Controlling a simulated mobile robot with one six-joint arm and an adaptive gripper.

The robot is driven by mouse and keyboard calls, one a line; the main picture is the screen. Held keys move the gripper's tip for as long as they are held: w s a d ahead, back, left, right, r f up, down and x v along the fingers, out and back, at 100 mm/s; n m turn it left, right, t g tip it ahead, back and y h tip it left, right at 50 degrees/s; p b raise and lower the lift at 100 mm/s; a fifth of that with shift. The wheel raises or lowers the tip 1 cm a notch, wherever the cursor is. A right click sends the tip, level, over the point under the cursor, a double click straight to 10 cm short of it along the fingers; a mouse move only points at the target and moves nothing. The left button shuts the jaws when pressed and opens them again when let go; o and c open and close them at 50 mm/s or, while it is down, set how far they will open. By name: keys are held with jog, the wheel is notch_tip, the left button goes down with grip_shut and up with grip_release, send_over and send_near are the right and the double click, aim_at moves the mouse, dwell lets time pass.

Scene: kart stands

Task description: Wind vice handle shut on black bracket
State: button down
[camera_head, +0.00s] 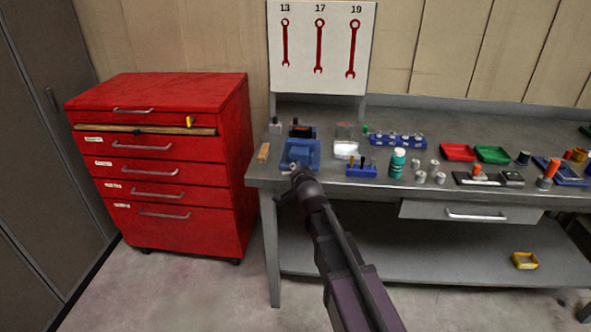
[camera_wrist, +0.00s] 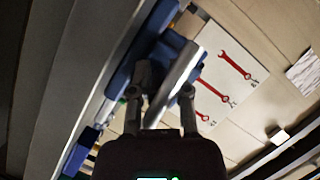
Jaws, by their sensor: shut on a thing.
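The blue vice (camera_head: 301,152) stands at the left front edge of the grey workbench. Blue vice parts (camera_wrist: 172,45) also fill the upper middle of the wrist view. My gripper (camera_head: 298,176) is at the front of the vice. In the wrist view my gripper (camera_wrist: 160,92) has its two fingers on either side of a pale metal bar, the vice handle (camera_wrist: 176,80), and is shut on it. The bar runs at a slant between the fingers. A dark piece (camera_head: 302,131) shows at the back of the vice; I cannot tell whether it is the black bracket or whether the jaws touch it.
A red drawer cabinet (camera_head: 170,170) stands left of the bench. A wooden block (camera_head: 263,152) lies left of the vice. A blue holder (camera_head: 361,171) and a green bottle (camera_head: 397,163) stand to its right. A wrench board (camera_head: 320,48) hangs behind.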

jog(key=n+h+p, duration=0.1)
jog(key=n, duration=0.1)
jog(key=n+g+h+p, duration=0.1)
jog(key=n, duration=0.1)
jog(key=shift+d+h, duration=0.1)
jog(key=shift+h, duration=0.2)
jog(key=n+h, duration=0.1)
jog(key=n, duration=0.1)
jog(key=n+h, duration=0.1)
jog(key=shift+d+f+n+h, duration=0.2)
jog(key=shift+n+h, duration=0.1)
jog(key=shift+n, duration=0.1)
jog(key=n+h+b, duration=0.1)
jog(key=n+h, duration=0.1)
jog(key=n, duration=0.1)
jog(key=shift+d+n, duration=0.1)
jog(key=shift+n, duration=0.3)
jog(key=n+h, duration=0.1)
jog(key=n+h+b, duration=0.1)
jog(key=n, duration=0.1)
jog(key=shift+d+r+t+h, duration=0.15)
jog(key=shift+t+h, duration=0.15)
jog(key=shift+t, duration=0.1)
jog(key=c, duration=0.6)
grip_release()
